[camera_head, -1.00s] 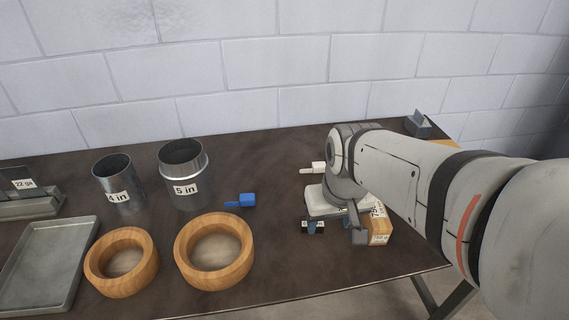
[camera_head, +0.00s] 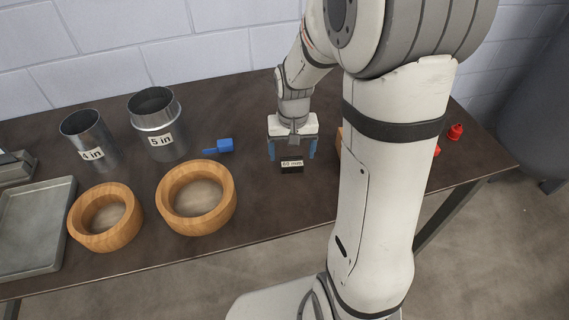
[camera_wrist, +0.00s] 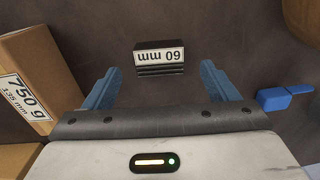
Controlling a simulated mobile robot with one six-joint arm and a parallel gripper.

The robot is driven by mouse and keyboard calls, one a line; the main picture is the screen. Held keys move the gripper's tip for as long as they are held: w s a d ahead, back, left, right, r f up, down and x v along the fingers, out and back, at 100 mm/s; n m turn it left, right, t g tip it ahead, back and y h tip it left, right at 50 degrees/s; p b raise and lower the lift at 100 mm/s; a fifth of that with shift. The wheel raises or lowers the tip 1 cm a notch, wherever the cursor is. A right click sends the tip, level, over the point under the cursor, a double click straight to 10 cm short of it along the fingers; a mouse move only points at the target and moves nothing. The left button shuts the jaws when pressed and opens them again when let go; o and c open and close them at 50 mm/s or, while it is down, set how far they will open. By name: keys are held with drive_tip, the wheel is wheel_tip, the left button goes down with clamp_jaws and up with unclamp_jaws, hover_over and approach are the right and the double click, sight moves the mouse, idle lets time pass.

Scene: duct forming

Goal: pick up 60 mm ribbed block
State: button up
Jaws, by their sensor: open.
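The 60 mm ribbed block (camera_head: 291,167) is a small black block with a white "60 mm" label, standing on the dark table. In the wrist view the block (camera_wrist: 160,57) shows its label upside down and dark ribs along its near edge. My gripper (camera_head: 291,153) is open, its blue fingers pointing down just behind the block in the head view. In the wrist view the gripper (camera_wrist: 160,75) has one finger to each side of the block's line, with the block ahead of the fingertips and clear of both. Nothing is between the fingers.
A cardboard box (camera_wrist: 35,85) marked 750 g stands left in the wrist view. A blue object (camera_head: 224,146) lies on the other side. Wooden rings (camera_head: 198,198), metal cylinders (camera_head: 157,125) and a grey tray (camera_head: 30,228) fill the table's left. Red items (camera_head: 455,132) lie right.

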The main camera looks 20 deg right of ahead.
sight(292, 161)
wheel_tip(292, 161, down, 4)
drive_tip(key=shift+r, duration=0.1)
drive_tip(key=shift+s, duration=0.1)
drive_tip(key=shift+c, duration=0.6)
drive_tip(key=c, duration=1.2)
